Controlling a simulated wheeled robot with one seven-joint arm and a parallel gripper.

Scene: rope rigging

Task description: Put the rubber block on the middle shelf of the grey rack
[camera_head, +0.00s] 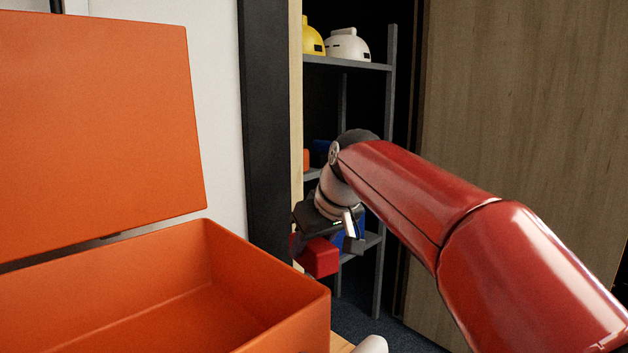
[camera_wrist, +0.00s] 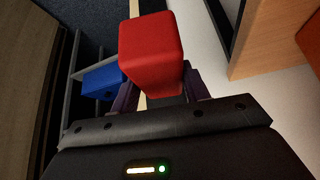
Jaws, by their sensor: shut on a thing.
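A red block (camera_head: 320,257), which looks like the rubber block, is held in my gripper (camera_head: 352,247). In the wrist view the red block (camera_wrist: 151,52) stands out between the fingers of my gripper (camera_wrist: 160,92), which are shut on it. The grey rack (camera_head: 388,110) stands behind my arm in a dark opening. Its top shelf (camera_head: 350,64) carries a yellow helmet and a white helmet. Its middle shelf (camera_head: 312,175) is partly hidden by my wrist; small orange and blue things show there. The block is in front of the rack, lower than the middle shelf in the picture.
An open orange box (camera_head: 265,265) with its lid raised (camera_head: 95,130) fills the left. A dark post (camera_head: 262,130) and pale wood edge border the opening on the left, a wooden panel (camera_head: 520,100) on the right. A blue thing (camera_wrist: 102,80) shows on the rack.

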